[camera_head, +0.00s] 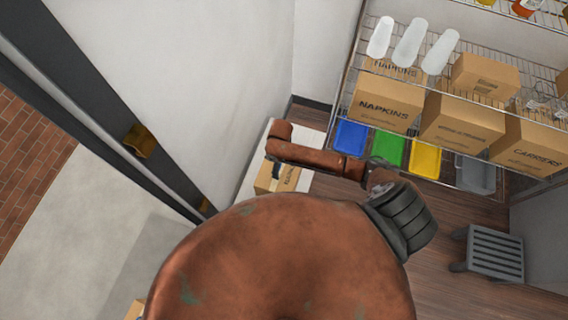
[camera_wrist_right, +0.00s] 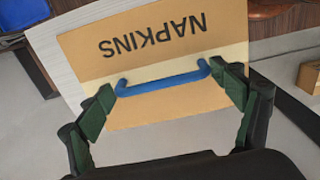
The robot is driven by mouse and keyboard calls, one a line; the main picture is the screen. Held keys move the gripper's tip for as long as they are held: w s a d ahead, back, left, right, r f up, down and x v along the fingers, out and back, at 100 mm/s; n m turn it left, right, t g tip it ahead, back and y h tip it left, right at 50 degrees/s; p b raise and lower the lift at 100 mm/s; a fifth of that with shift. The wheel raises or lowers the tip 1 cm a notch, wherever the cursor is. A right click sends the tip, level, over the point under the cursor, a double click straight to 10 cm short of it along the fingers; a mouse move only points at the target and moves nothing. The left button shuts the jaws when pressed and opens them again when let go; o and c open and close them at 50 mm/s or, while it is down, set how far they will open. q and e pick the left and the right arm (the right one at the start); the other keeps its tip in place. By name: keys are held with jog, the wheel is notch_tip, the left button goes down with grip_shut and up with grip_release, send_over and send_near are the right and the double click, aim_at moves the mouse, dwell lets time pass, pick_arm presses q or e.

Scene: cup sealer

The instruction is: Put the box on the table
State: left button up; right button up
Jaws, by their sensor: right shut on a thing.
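A cardboard box (camera_head: 277,178) hangs at or just above the white table (camera_head: 313,141) by the wall, partly hidden by my right arm. In the right wrist view the box (camera_wrist_right: 150,60) fills the middle, with NAPKINS printed on it upside down and a blue handle (camera_wrist_right: 163,79). My right gripper (camera_wrist_right: 168,88) is shut on the box, with its fingers at the two ends of the handle. In the head view the gripper (camera_head: 276,169) is small and dark against the box. I cannot tell whether the box touches the table. My left gripper is out of view.
A wire shelf at right holds several cardboard boxes (camera_head: 383,102), cups (camera_head: 410,42), and blue (camera_head: 350,136), green (camera_head: 391,150) and yellow (camera_head: 425,160) bins. A grey stool (camera_head: 494,254) stands lower right. A dark door frame (camera_head: 95,105) runs along the left.

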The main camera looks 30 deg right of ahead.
jog(key=d+f, duration=0.1)
jog(key=w+f, duration=0.1)
jog(key=f, duration=0.1)
jog(key=w+d+f, duration=0.1)
jog(key=shift+w+d+f+b, duration=0.15)
jog(key=shift+d+f+b, duration=0.15)
jog(key=shift+b, duration=0.1)
jog(key=shift+w+d+f+b, duration=0.15)
jog(key=shift+f+b, duration=0.15)
jog(key=shift+f, duration=1.45)
jog(key=o, duration=2)
notch_tip(320, 180, up, 12)
jog(key=shift+r+p, duration=0.1)
jog(key=shift+p, duration=0.9)
